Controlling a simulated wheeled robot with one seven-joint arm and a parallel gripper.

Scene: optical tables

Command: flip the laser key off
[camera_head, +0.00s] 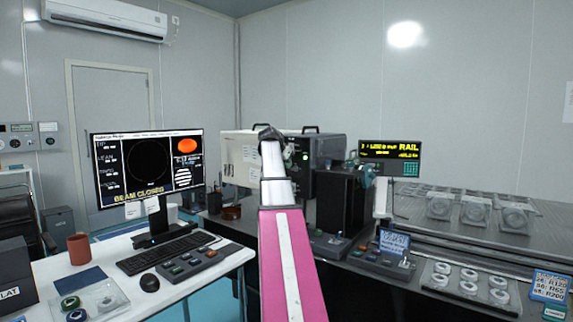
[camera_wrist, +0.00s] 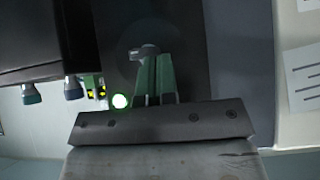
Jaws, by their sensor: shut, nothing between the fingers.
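In the wrist view my gripper (camera_wrist: 155,88) is shut, its green fingers together and empty. The small grey laser key (camera_wrist: 144,52) shows at the fingertips, on a round dark plate on the black laser panel (camera_wrist: 190,30). I cannot tell whether the fingers touch the key. A green light (camera_wrist: 120,101) glows beside the fingers. In the head view the laser box (camera_head: 328,150) stands at the back of the table with a green light (camera_head: 305,157) on its front. My arm reaches to it and hides the key and the fingertips there.
A monitor (camera_head: 150,172) on the left desk reads "BEAM CLOSED". A black upright unit (camera_head: 340,200) stands just right of my arm. Two knobs (camera_wrist: 73,88) stick out left of the fingers in the wrist view.

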